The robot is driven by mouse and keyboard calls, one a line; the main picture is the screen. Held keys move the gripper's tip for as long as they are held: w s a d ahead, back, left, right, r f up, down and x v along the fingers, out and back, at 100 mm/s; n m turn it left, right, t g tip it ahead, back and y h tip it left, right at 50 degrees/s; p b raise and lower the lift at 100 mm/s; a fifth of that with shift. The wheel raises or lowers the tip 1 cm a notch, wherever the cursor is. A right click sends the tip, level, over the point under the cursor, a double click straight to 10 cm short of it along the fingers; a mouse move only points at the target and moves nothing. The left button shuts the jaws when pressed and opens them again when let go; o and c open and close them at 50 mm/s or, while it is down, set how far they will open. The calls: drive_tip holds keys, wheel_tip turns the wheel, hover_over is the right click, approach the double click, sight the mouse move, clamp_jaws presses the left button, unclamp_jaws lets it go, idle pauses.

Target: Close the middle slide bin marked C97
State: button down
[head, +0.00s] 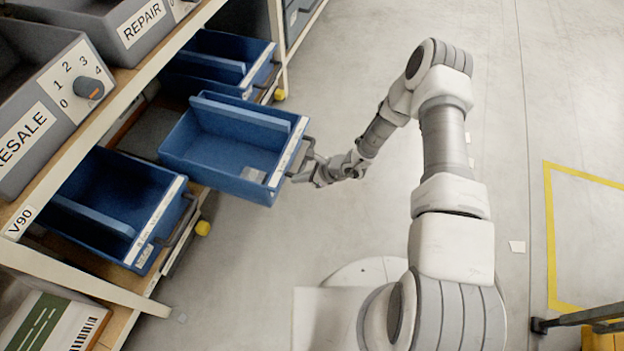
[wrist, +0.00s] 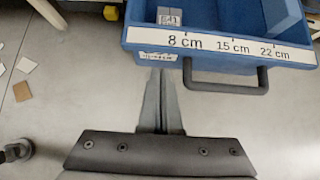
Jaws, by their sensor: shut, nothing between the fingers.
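The middle blue slide bin (head: 220,150) is pulled well out from the rack, over the aisle. Its front carries a white scale strip and a dark handle. In the wrist view the front of this bin (wrist: 145,38) fills the top, with marks 8 cm, 15 cm and 22 cm; the handle (wrist: 225,83) sticks out right of my fingers. The small label on the front is too blurred to read as C97. My gripper (head: 297,172) is shut and empty at the bin's front. In the wrist view its fingertips (wrist: 163,75) reach close to the front's lower edge; I cannot tell if they touch.
Blue bins stand nearer (head: 90,190) and farther (head: 215,62), both much farther in. Grey bins marked RESALE (head: 28,130) and REPAIR (head: 120,35) stand on the shelf above. Yellow knobs (head: 203,228) stick out below.

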drive_tip(key=shift+w+a, duration=0.25)
drive_tip(key=shift+a, duration=0.35)
drive_tip(key=shift+w+a, duration=0.2)
drive_tip(key=shift+a, duration=0.4)
drive_tip(key=shift+a+r, duration=0.1)
drive_tip(key=shift+a, duration=0.1)
